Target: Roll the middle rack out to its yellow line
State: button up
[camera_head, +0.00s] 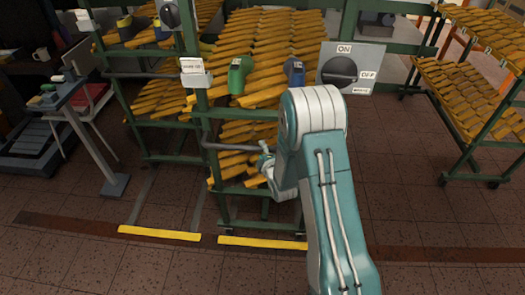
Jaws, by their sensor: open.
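The middle rack (202,117) has a green frame with tiers of orange-yellow shoe lasts. Its grey handle bar (228,147) juts out across the front at mid-height. Its low front crossbar and feet stand just behind a yellow floor line (262,243), with a small gap of floor visible between. My gripper (263,153) is open at the right part of the handle bar. I cannot tell whether its fingers are around the bar or only beside it. My teal and white arm hides the rack's right side and the right end of the line.
A left rack (149,158) stands farther back, with floor rails leading to its own yellow line (160,233). A switch panel (352,68) marked ON and OFF is behind my arm. Another rack (459,150) stands at right. A stand (97,145) is at left. Front floor is clear.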

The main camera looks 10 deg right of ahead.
jog(key=shift+s+d+r, duration=0.1)
jog(key=a+v, duration=0.1)
jog(key=v, duration=1)
jog(key=shift+s+d, duration=0.35)
jog(key=shift+d, duration=0.05)
